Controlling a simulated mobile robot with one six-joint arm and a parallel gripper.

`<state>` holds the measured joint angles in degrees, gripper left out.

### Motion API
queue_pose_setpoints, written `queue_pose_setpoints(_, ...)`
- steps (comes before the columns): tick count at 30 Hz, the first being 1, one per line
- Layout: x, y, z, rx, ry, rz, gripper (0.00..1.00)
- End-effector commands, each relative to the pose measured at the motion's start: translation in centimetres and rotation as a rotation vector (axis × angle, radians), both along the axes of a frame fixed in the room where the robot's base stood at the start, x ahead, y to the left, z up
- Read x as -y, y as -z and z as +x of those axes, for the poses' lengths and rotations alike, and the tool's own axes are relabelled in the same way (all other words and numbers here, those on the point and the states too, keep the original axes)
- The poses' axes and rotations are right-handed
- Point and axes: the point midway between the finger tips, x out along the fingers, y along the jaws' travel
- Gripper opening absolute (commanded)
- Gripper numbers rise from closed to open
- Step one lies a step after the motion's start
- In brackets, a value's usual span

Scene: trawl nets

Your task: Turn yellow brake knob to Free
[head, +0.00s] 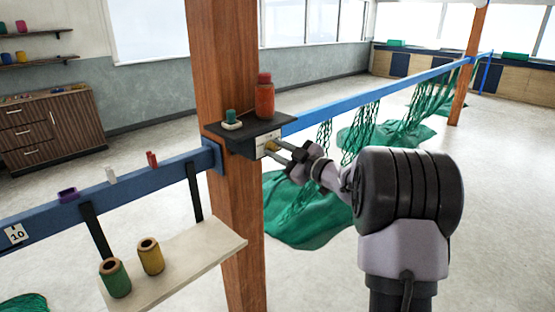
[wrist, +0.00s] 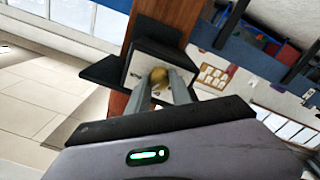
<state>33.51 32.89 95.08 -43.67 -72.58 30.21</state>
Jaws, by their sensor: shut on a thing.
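The yellow brake knob (wrist: 158,76) sits on a pale plate (wrist: 140,68) under the dark shelf on the wooden post. In the wrist view my gripper (wrist: 160,84) is shut on the knob, with a finger on each side of it. In the head view my gripper (head: 276,150) reaches the plate (head: 262,147) from the right, and the knob is mostly hidden by the fingers. Markings on the plate are too small to read, so I cannot tell which way the knob points.
The dark shelf (head: 240,135) above the plate bears an orange bottle (head: 264,98) and a small green-topped item (head: 231,120). The wooden post (head: 225,60) stands behind. A blue rail (head: 390,90) with green nets (head: 315,215) runs to the back right. A pale lower shelf (head: 190,262) holds two spools.

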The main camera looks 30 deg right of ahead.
Motion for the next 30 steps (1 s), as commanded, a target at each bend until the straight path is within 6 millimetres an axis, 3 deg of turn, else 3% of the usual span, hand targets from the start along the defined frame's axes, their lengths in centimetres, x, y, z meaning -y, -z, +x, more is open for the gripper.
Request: queue_pose_setpoints(30, 0.08, 0.25, 0.02, 0.332, 0.003, -0.906, 0.0)
